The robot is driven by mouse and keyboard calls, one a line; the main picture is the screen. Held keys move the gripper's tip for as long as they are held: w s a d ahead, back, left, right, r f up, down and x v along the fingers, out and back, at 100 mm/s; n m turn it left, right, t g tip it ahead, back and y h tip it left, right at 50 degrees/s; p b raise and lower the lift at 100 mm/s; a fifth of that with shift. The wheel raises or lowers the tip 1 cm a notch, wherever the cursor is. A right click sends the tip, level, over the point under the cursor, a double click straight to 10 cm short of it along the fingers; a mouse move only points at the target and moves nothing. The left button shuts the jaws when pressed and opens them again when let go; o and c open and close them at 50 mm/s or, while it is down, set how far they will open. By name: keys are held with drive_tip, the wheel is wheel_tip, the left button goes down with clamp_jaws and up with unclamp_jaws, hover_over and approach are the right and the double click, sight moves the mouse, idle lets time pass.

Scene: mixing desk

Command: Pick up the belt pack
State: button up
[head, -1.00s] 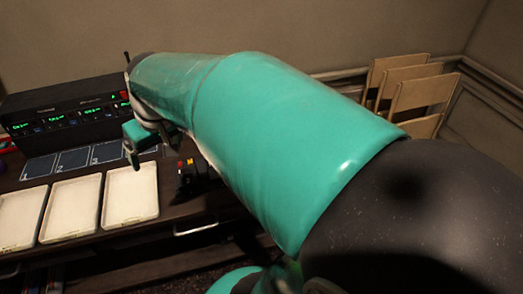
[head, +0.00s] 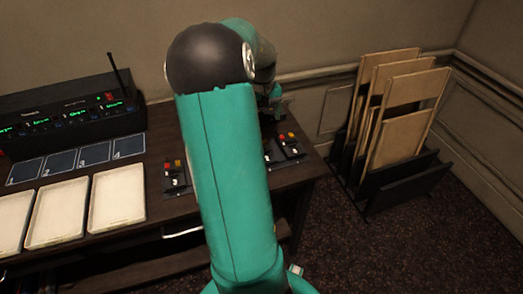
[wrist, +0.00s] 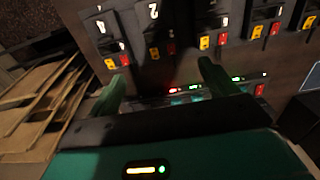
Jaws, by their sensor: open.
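Several dark belt packs with red and yellow buttons stand in a row across the top of the wrist view. The pack marked 2 shows in the space just past the fingertips. In the head view, belt packs (head: 285,150) sit on the desk right of my arm, and another (head: 175,176) at its left. My arm hides part of the row.
The desk (head: 150,205) bears a dark rack (head: 70,118) with green displays and an antenna, blue numbered cards (head: 60,163) and pale trays (head: 117,200). A black stand with wooden boards (head: 400,110) is right of the desk. Carpet shows at the lower right.

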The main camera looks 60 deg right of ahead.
wheel_tip(320, 180, down, 8)
drive_tip(key=shift+f, duration=0.1)
drive_tip(key=shift+a+f, duration=0.2)
drive_tip(key=shift+f, duration=2.45)
drive_tip(key=c, duration=1.1)
drive_tip(key=shift+c, duration=0.2)
drive_tip(key=shift+r, duration=0.1)
